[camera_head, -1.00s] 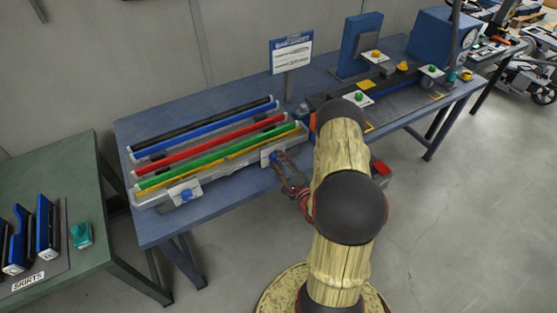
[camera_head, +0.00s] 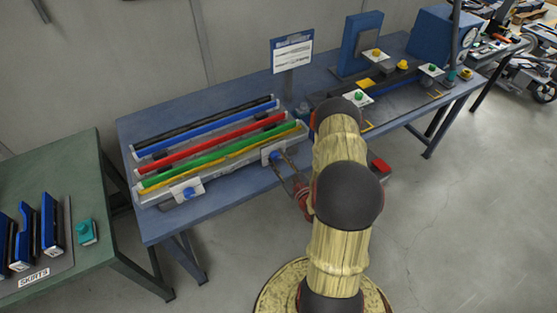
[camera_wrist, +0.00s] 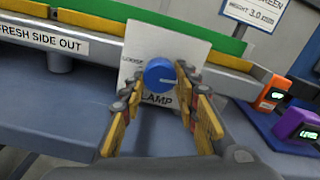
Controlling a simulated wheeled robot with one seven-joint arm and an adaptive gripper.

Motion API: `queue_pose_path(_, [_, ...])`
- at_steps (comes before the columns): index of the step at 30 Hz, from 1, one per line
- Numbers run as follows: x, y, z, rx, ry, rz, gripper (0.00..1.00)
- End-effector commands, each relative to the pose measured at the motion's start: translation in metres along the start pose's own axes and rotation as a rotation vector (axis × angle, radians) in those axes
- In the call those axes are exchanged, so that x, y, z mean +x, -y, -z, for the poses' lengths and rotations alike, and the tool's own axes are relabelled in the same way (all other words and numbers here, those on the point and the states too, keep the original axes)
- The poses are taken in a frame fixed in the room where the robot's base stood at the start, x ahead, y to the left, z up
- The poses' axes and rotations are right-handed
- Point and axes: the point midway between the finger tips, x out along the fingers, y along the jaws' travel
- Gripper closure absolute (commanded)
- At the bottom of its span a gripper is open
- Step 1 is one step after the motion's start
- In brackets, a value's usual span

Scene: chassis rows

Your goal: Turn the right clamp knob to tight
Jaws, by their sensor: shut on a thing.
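The right clamp knob (camera_wrist: 160,75) is blue and round with a white pointer line. In the wrist view it sits on a white plate (camera_wrist: 138,48) with "LOOSE" at the left and "CLAMP" below. The pointer line points to the right. My gripper (camera_wrist: 160,92) has its yellow-padded fingers on either side of the knob and is shut on it. The plate's right part is partly hidden by a finger. In the head view the right knob (camera_head: 274,156) is at the front right of the rail fixture (camera_head: 225,172), with my gripper (camera_head: 285,164) at it.
A left clamp knob (camera_head: 188,192) sits at the fixture's other end. Coloured strips lie along the fixture on a blue table (camera_head: 155,228). In the wrist view an orange device (camera_wrist: 272,92) and a purple one (camera_wrist: 298,124) stand to the right. A green bench (camera_head: 85,268) is at left.

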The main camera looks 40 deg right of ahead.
Motion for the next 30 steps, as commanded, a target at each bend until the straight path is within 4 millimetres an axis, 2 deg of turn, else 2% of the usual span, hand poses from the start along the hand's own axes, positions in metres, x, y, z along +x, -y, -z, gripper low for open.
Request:
queue_pose_path(14, [-0.001,-0.0009,0.002,0.015,-0.005,0.0,0.95])
queue_pose_path(15, [-0.001,-0.0009,0.0019,0.015,-0.005,0.0,0.68])
queue_pose_path(24, [-0.0005,-0.0005,0.0008,0.014,-0.002,0.0,0.51])
queue_pose_path(30, [-0.0003,-0.0003,0.0005,0.014,-0.001,0.0,0.51])
